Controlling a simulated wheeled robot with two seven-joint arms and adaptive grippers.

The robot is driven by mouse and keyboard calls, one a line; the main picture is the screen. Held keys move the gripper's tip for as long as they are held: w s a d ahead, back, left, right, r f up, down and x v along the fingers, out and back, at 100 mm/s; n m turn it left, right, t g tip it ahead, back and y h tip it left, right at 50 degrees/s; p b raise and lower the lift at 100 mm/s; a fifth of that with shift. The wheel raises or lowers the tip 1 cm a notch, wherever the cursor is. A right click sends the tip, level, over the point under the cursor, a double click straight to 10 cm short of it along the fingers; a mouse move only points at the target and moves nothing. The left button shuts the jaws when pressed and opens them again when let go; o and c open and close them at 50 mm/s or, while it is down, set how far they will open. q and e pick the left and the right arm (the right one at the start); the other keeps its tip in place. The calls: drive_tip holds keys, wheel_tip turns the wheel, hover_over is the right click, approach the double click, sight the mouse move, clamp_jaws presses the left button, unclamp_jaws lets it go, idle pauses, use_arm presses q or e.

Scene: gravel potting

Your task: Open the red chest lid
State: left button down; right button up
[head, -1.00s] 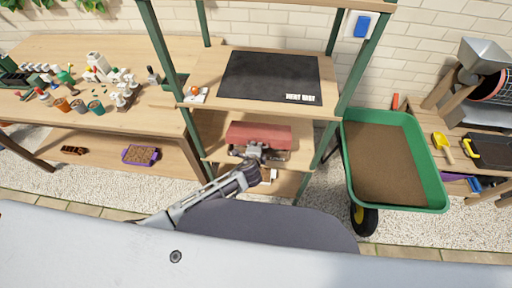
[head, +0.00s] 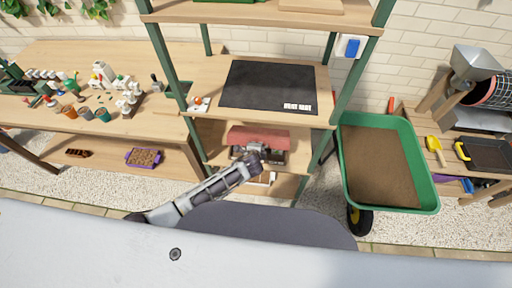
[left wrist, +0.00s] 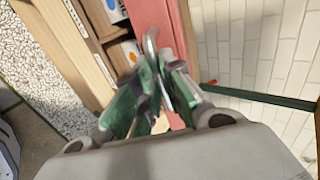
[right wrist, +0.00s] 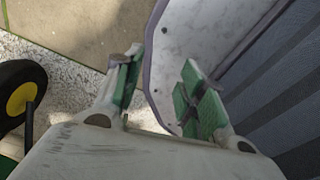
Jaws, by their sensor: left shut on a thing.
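I cannot tell whether the lid is raised a little. My left gripper (head: 252,160) is at the chest's front. In the left wrist view its green-padded fingers (left wrist: 158,85) are shut on a grey metal handle (left wrist: 151,45) against the red lid (left wrist: 177,30). My right gripper (right wrist: 165,85) is open and empty, away from the chest; it is out of the head view.
A black mat (head: 268,85) lies on the shelf above the chest. A green wheelbarrow (head: 430,195) of soil stands right of the rack. A workbench (head: 130,60) with pots and bottles is at left.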

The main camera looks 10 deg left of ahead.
use_arm(q)
drive_tip(key=shift+w+r+p, duration=0.6)
drive_tip(key=shift+r+p, duration=0.05)
drive_tip(key=shift+r, duration=0.1)
use_arm(e)
drive_tip(key=shift+w+d+r, duration=0.2)
drive_tip(key=shift+d+r, duration=0.5)
drive_tip(key=shift+r, duration=0.2)
drive_tip(key=shift+a, duration=0.2)
use_arm(q)
drive_tip(key=c, duration=1.5)
unclamp_jaws()
use_arm(e)
drive_tip(key=shift+a, duration=0.25)
use_arm(q)
drive_tip(key=shift+s+r, duration=0.4)
drive_tip(key=shift+s, duration=0.2)
drive_tip(key=shift+v, duration=5.25)
use_arm(e)
drive_tip(key=shift+d, duration=0.25)
